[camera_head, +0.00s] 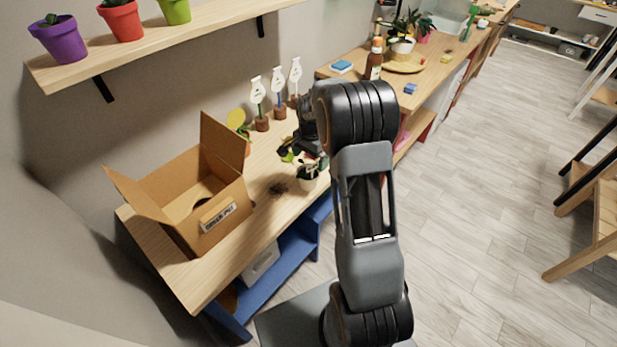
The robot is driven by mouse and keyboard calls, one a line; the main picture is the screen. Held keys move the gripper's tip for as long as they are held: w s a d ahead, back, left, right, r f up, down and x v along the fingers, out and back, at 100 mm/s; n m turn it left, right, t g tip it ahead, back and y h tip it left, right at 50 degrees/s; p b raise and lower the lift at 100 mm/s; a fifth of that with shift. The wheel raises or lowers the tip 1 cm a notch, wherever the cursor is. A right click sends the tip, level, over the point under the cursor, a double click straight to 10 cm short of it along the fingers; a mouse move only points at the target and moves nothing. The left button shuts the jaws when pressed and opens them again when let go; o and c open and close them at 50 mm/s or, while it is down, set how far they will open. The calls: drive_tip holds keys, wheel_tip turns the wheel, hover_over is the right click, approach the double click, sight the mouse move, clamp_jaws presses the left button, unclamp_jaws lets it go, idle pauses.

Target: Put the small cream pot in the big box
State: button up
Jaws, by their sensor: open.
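The big box (228,203) is an open brown cardboard box with raised flaps and a white label, standing on the left part of the wooden table. The small cream pot (309,184) holds a dark green plant and stands near the table's front edge, right of the box. My gripper (298,154) is open, just behind and above the pot's plant. It appears apart from the pot, but leaves and dark fingers overlap here, so contact is hard to tell. The box's floor is partly hidden; a dark curved shape shows inside.
Dark crumbs of soil (278,188) lie between box and pot. Several white plant markers in brown bases (262,124) stand along the wall. A brown bottle (374,62) stands farther right. A wall shelf (150,42) with coloured pots hangs above the box.

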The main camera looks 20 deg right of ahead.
sight(309, 173)
drive_tip(key=shift+w+a+f+p, duration=0.1)
drive_tip(key=shift+f+p, duration=0.55)
drive_tip(key=shift+f, duration=4.05)
drive_tip(key=c, duration=0.9)
drive_tip(key=shift+r, duration=0.1)
drive_tip(key=shift+c, duration=0.2)
